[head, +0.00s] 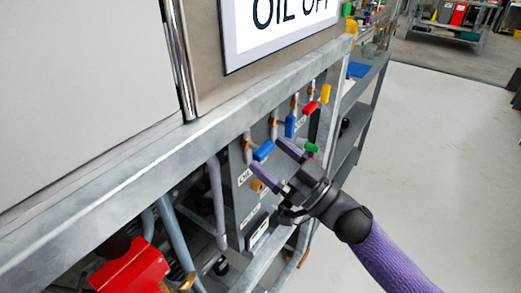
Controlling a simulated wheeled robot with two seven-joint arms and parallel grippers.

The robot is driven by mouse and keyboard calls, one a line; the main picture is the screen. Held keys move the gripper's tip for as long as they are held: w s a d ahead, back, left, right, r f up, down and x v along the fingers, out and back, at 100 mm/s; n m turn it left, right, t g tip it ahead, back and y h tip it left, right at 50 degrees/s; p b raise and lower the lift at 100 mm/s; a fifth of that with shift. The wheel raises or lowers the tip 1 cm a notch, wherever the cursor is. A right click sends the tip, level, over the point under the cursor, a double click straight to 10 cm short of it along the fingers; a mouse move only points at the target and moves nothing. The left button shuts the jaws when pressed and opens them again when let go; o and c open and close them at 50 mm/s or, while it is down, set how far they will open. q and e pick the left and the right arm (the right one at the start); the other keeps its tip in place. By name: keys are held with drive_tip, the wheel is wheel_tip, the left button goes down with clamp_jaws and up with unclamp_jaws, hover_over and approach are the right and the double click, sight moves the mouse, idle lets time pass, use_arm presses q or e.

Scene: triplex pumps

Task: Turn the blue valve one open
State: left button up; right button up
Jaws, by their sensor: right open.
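A blue valve handle (263,151) sits on the grey panel, at an angle, on the left of the valve row. A second blue handle (290,126) hangs upright to its right. The frame does not show clearly which is valve one. My right gripper (268,156) comes in from the lower right with its two purple fingers spread. The angled blue handle shows in the gap near the fingertips; I cannot tell whether they touch. My left gripper is not in view.
A red handle (310,107), a yellow handle (325,93) and a green handle (312,147) are nearby. A grey metal frame rail (150,150) runs above the panel. A red part (132,268) is at lower left. The floor (440,170) at right is clear.

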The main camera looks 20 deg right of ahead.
drive_tip(key=shift+x, duration=1.3)
drive_tip(key=c, duration=1.2)
